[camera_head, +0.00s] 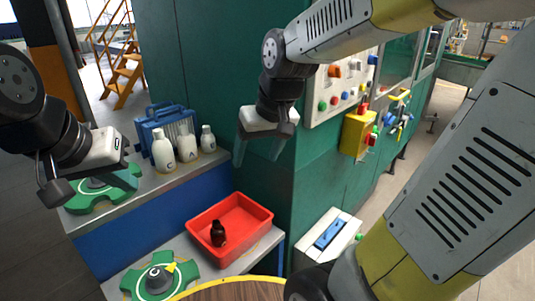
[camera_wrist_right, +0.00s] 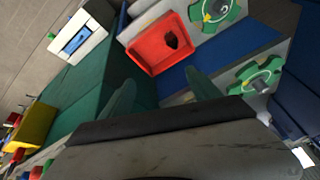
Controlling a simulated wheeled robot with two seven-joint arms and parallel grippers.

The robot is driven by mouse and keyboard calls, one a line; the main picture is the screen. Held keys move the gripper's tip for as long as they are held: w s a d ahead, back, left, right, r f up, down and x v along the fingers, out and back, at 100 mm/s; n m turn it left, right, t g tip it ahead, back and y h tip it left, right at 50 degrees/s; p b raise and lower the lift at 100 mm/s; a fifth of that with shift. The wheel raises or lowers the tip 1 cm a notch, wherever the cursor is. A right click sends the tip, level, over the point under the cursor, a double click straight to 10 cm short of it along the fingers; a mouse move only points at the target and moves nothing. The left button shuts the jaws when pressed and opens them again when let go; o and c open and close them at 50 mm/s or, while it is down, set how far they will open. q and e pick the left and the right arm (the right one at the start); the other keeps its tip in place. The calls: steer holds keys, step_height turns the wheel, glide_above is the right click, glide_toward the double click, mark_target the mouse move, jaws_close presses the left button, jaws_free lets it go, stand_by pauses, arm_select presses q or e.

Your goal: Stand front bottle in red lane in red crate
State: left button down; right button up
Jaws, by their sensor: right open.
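One dark amber bottle (camera_head: 218,238) stands, seemingly upright, inside the red crate (camera_head: 262,213). The wrist view also shows the bottle (camera_wrist_right: 172,40) in the crate (camera_wrist_right: 142,50). No red lane can be made out. My right gripper (camera_head: 258,158) hangs in the air above and behind the crate, by the green cabinet. Its two greenish fingers are spread and empty, also in the wrist view (camera_wrist_right: 160,88). My left gripper (camera_head: 54,190) is at the far left, apart from the crate; its fingers cannot be made out clearly.
White bottles (camera_head: 188,148) and a blue basket (camera_head: 165,125) stand on the upper shelf. Green star-shaped fixtures (camera_head: 150,284) sit on both levels. A round wooden top (camera_head: 235,292) is at the bottom. The green cabinet (camera_head: 200,60) stands behind the crate.

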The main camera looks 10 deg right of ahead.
steer(key=s+d+r+m+t, duration=0.1)
steer(key=s+d+r+t, duration=0.1)
steer(key=s, duration=0.6)
steer(key=shift+s+d+r+m, duration=0.3)
steer(key=shift+d+r+m, duration=0.15)
steer(key=shift+r, duration=0.15)
